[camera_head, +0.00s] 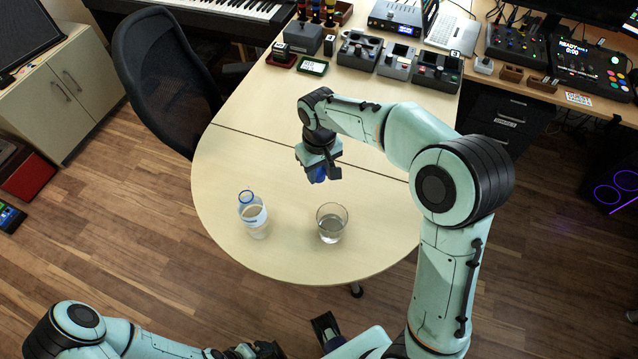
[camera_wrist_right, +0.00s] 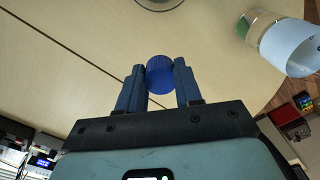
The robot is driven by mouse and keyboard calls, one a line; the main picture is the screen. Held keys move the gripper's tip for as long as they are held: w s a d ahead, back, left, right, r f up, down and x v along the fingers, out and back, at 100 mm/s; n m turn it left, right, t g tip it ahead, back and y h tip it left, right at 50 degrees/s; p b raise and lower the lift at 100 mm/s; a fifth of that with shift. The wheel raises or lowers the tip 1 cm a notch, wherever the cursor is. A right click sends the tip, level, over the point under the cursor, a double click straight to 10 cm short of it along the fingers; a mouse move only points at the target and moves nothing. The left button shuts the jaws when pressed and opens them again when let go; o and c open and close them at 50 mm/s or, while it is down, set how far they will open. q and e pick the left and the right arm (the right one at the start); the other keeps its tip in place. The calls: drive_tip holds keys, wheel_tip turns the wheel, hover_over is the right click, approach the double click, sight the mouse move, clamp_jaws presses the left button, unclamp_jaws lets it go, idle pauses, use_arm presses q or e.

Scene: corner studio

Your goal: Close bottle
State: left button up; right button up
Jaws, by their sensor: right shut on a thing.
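A clear plastic bottle (camera_head: 256,222) with a pale label and a blue ring at its neck stands upright and uncapped on the light wooden table (camera_head: 290,265). Its label side also shows at the upper right of the right wrist view (camera_wrist_right: 288,45). My right gripper (camera_head: 319,172) is above the table, right of and behind the bottle. It is shut on a blue cap (camera_wrist_right: 160,75), gripped between its fingertips and apart from the bottle. My left gripper (camera_head: 245,351) is at the bottom edge of the head view, partly cut off; its jaws are unclear.
A glass with clear liquid (camera_head: 332,225) stands right of the bottle; its edge shows at the top of the right wrist view (camera_wrist_right: 160,4). A black chair (camera_head: 165,80) is at the table's left. Several devices line the back. The table's left middle is clear.

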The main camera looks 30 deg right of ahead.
sight(318, 172)
use_arm(q)
drive_tip(key=shift+w+r+p, duration=0.2)
drive_tip(key=shift+r+p, duration=0.2)
drive_tip(key=shift+r, duration=0.1)
use_arm(e)
wheel_tip(318, 172, up, 7)
drive_tip(key=shift+f, duration=0.1)
use_arm(q)
drive_tip(key=shift+c, duration=0.5)
drive_tip(key=shift+w, duration=0.1)
use_arm(e)
drive_tip(key=shift+a, duration=0.1)
